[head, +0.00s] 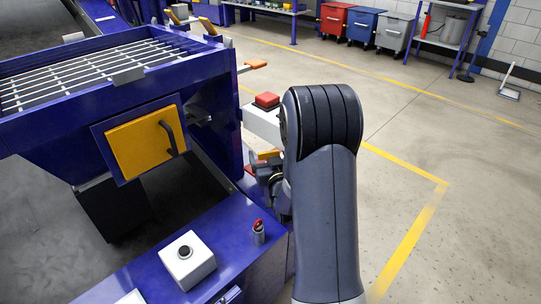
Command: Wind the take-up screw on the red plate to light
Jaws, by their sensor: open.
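My dark grey arm rises through the middle of the head view and covers what lies behind it. A red block (267,100) sits on a pale box (262,122) beside the blue machine frame, left of the arm's top. I cannot tell whether this is the red plate. I cannot make out a take-up screw or a lit lamp.
The blue machine frame (228,250) fills the left, with a yellow hatch (143,140) and a grating (80,75). A white box with a dark button (187,262) and a small red-topped part (258,232) stand on its ledge. Open floor (440,150) lies right. Bins (362,25) stand behind.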

